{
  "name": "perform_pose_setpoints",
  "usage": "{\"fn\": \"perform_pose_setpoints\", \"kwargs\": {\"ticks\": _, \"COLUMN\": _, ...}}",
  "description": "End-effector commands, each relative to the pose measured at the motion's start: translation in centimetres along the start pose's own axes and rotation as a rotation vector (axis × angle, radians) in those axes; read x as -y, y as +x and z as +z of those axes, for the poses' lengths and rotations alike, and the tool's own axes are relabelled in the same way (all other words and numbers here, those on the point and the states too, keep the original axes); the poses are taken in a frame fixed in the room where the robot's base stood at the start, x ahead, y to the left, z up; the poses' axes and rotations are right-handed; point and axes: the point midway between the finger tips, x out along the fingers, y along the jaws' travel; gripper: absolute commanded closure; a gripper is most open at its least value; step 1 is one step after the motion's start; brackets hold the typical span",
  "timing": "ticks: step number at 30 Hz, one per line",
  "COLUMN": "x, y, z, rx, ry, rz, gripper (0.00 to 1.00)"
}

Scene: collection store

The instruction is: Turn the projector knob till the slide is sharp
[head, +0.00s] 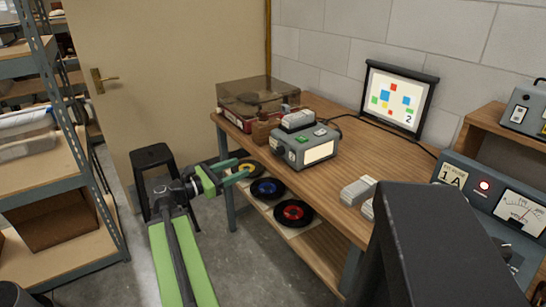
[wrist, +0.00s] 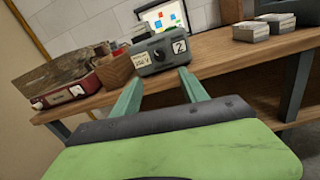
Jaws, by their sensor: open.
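The projector (head: 305,148) is a grey box on the wooden bench, with a green button on top. In the wrist view, the projector (wrist: 145,61) shows its dark round knob (wrist: 160,55) between two pale labels, one reading 2. In the wrist view, my gripper's fingers (wrist: 158,82) point toward the knob.
A red record player (head: 258,100) and a small wooden box (head: 262,131) stand left of the projector. Several records (head: 268,188) lie on the lower shelf. Grey boxes (head: 358,190) and a meter panel (head: 495,210) are to the right. A black stool (head: 152,160) stands behind my arm.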

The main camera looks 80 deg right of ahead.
Motion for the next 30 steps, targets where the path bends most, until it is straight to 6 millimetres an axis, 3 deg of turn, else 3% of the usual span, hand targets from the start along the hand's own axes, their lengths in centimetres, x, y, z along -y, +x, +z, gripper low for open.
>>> {"fn": "perform_pose_setpoints", "kwargs": {"ticks": 9, "x": 0.0, "y": 8.1, "z": 0.0, "rx": 0.000, "ry": 0.001, "rz": -0.005, "gripper": 0.49}}
{"fn": "perform_pose_setpoints", "kwargs": {"ticks": 16, "x": 0.0, "y": 13.2, "z": -0.1, "rx": 0.000, "ry": 0.001, "rz": -0.003, "gripper": 0.49}}
{"fn": "perform_pose_setpoints", "kwargs": {"ticks": 21, "x": 0.0, "y": 15.1, "z": -0.1, "rx": -0.001, "ry": 0.001, "rz": -0.001, "gripper": 0.49}}
{"fn": "perform_pose_setpoints", "kwargs": {"ticks": 30, "x": 0.0, "y": 15.4, "z": -0.1, "rx": -0.001, "ry": 0.001, "rz": 0.000, "gripper": 0.49}}
